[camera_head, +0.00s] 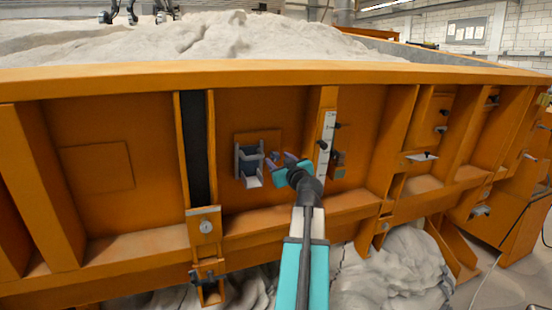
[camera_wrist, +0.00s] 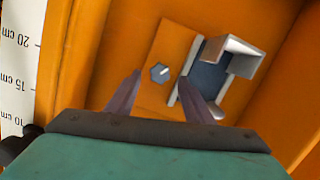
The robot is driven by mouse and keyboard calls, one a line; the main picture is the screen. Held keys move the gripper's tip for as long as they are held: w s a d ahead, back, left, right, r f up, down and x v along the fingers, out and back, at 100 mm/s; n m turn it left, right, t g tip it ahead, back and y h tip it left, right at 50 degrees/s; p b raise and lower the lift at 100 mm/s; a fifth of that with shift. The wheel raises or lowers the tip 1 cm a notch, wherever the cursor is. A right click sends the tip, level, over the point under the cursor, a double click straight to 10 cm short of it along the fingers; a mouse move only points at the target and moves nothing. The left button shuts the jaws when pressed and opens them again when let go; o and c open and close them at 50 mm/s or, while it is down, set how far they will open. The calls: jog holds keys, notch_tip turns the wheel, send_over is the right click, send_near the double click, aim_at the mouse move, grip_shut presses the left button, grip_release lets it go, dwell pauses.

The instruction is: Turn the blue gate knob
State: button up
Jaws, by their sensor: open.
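The blue gate knob (camera_wrist: 159,72) is a small blue-grey knob with a light pointer mark, on an orange plate (camera_wrist: 168,48) in the wrist view. My gripper (camera_wrist: 160,77) is open, with one dark finger to each side of the knob in that view. I cannot tell whether the fingers touch it. The gate (camera_wrist: 208,77), a grey frame with a dark panel and light chute, is just right of the plate there. In the head view my gripper (camera_head: 276,159) is close to the orange side wall, right of the gate (camera_head: 247,163). It largely hides the knob there.
A white centimetre scale (camera_head: 326,142) stands on the post just right of my gripper, with black knobs beside it. A horizontal orange ledge (camera_head: 245,222) runs below. Sand (camera_head: 180,40) fills the bed above, and more lies heaped beneath (camera_head: 395,270).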

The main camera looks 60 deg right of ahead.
aim_at(274, 155)
jog(key=shift+x, duration=1.5)
jog(key=shift+c, duration=0.4)
jog(key=c, duration=1)
jog(key=shift+o, duration=0.2)
jog(key=shift+a+f, duration=0.15)
